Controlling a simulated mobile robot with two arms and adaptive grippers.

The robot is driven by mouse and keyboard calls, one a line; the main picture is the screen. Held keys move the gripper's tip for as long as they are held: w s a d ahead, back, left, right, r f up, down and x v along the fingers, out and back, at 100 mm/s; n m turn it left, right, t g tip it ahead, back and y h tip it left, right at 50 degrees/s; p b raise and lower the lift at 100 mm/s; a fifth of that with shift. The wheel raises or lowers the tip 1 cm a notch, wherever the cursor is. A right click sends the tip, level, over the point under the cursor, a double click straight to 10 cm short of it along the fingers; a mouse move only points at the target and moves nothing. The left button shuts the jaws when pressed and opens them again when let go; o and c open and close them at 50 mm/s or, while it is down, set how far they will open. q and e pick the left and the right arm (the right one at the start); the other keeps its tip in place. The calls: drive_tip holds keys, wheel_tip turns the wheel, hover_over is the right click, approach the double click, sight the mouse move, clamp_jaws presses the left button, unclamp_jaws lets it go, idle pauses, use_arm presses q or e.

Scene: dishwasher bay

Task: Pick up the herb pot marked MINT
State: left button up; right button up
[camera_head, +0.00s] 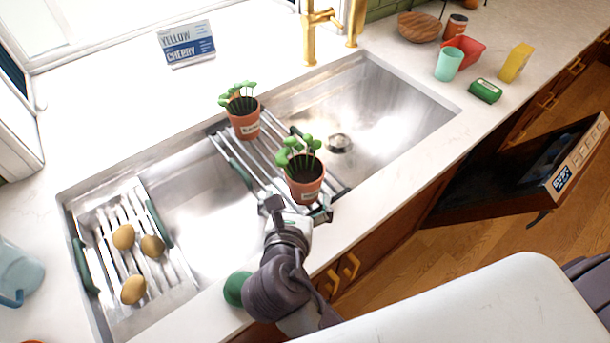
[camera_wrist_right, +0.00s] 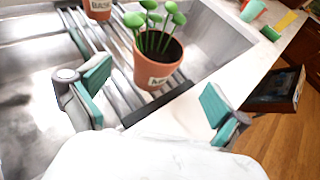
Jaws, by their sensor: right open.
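Two terracotta herb pots with green sprouts stand upright on a slatted rack (camera_head: 262,160) across the sink. The near pot (camera_head: 305,190) has a pale label too small to read for certain; it also shows in the right wrist view (camera_wrist_right: 162,68). The far pot (camera_head: 243,122) has a label that seems to begin with BAS in the right wrist view (camera_wrist_right: 98,8). My right gripper (camera_head: 298,212) is open at the near pot's front side. In the right wrist view its teal-padded fingers (camera_wrist_right: 156,98) are spread, with the near pot just beyond and between them. My left gripper is out of view.
A second rack (camera_head: 180,268) at the sink's left holds several potatoes. A gold tap (camera_head: 310,35) rises behind the sink. A teal cup (camera_head: 449,64), red bowl (camera_head: 470,50) and yellow box (camera_head: 515,62) stand on the right counter. An open door (camera_head: 520,185) juts out below.

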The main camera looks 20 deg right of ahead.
sight(303, 188)
drive_tip(key=x, duration=0.7)
drive_tip(key=shift+w+d+f+p, duration=0.15)
drive_tip(key=shift+w+p, duration=0.1)
drive_tip(key=shift+p, duration=0.1)
drive_tip(key=x, duration=0.3)
drive_tip(key=shift+w+f+p, duration=0.15)
drive_tip(key=shift+w+p, duration=0.1)
drive_tip(key=shift+p, duration=0.1)
drive_tip(key=shift+w+d+f, duration=0.25)
drive_tip(key=shift+w, duration=0.1)
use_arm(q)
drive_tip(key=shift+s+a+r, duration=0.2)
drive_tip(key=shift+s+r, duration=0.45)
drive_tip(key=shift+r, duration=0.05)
use_arm(e)
drive_tip(key=shift+s, duration=0.1)
drive_tip(key=shift+c, duration=0.2)
drive_tip(key=shift+a, duration=0.1)
drive_tip(key=shift+c, duration=1.4)
drive_tip(key=c, duration=1.1)
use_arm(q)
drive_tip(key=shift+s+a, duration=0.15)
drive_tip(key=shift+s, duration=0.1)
use_arm(e)
drive_tip(key=shift+r, duration=0.1)
drive_tip(key=shift+c, duration=0.4)
